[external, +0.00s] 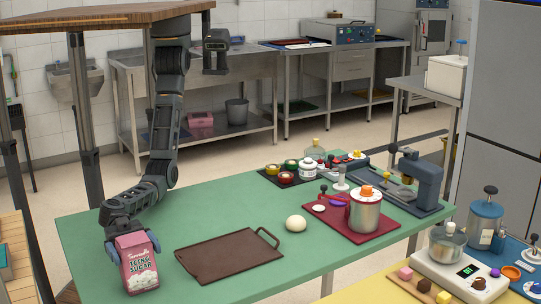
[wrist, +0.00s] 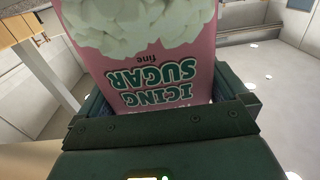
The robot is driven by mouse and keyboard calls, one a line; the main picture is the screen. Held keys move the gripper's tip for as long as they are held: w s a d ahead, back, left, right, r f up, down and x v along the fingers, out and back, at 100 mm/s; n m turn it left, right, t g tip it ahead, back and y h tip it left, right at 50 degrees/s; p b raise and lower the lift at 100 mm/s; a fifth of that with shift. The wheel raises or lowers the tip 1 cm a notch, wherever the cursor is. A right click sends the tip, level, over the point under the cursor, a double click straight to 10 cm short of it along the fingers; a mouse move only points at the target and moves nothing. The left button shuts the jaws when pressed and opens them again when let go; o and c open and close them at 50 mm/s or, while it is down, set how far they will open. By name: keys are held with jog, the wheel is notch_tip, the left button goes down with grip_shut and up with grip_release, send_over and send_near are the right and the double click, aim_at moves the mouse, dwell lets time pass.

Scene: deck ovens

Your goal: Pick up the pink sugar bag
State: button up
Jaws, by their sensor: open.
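The pink icing sugar bag (external: 139,272) stands upright near the left front edge of the green table (external: 215,215). In the wrist view the bag (wrist: 150,60) fills the upper middle, with its lettering upside down. My gripper (external: 133,244) is at the top of the bag, with a finger at either side. In the wrist view my gripper (wrist: 165,98) is open, with the bag's upper end between its fingers. The wrist view does not show clearly whether the fingers touch the bag, and the gripper body hides its top edge.
A brown tray (external: 228,262) lies right of the bag. Beyond it are a white dough ball (external: 296,223), a red mat (external: 350,232) with a metal pot (external: 364,212), and a blue mixer (external: 418,180). Green table surface behind the tray is clear.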

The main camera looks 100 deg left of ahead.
jog(key=shift+w+d, duration=0.5)
jog(key=shift+w, duration=0.05)
jog(key=c, duration=1.5)
jog(key=shift+r, duration=0.2)
jog(key=shift+c, duration=0.4)
jog(key=shift+r, duration=0.1)
